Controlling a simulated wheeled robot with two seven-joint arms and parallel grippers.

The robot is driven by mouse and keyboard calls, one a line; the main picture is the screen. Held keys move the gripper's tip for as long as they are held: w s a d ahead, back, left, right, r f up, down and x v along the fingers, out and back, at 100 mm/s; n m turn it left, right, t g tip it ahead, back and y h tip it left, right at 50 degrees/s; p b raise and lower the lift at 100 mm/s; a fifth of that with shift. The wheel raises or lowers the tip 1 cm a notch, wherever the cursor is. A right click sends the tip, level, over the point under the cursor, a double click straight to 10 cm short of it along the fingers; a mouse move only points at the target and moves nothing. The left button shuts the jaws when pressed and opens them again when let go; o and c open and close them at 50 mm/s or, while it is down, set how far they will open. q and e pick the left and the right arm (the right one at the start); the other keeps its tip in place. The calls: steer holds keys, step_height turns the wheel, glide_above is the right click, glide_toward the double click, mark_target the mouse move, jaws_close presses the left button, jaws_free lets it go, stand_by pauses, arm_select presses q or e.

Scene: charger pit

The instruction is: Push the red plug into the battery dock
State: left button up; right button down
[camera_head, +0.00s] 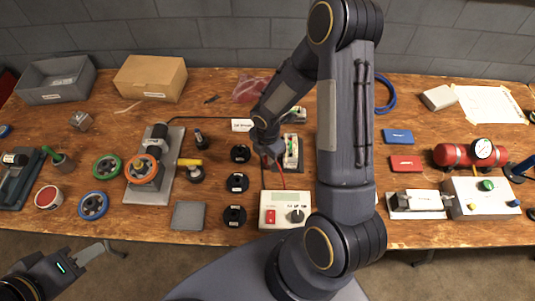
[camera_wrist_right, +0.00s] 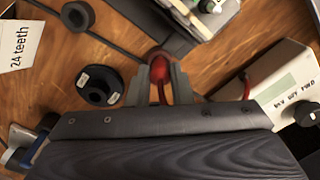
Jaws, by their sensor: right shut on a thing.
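The red plug (camera_wrist_right: 158,70) is between the fingers of my right gripper (camera_wrist_right: 160,72) in the right wrist view, which is shut on it. A red cable runs from it toward the white box with a display (camera_head: 284,210). The likely battery dock (camera_head: 291,152) is a grey holder with a white and green part, just right of my right gripper (camera_head: 268,158) in the head view. Part of it shows at the top of the wrist view (camera_wrist_right: 180,37), apart from the plug. The plug's tip is hard to make out. My left gripper (camera_head: 92,252) is low at the left, off the table; its jaw gap is unclear.
Several black discs (camera_head: 237,183) stand left of the right gripper. A white "24 teeth" card (camera_wrist_right: 20,48) and a dark cable lie nearby. My right arm hides the table right of the dock.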

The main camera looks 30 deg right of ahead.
steer(key=shift+f, duration=0.25)
steer(key=c, duration=1.2)
jaws_free()
step_height(320, 180, up, 8)
steer(key=shift+f, duration=0.1)
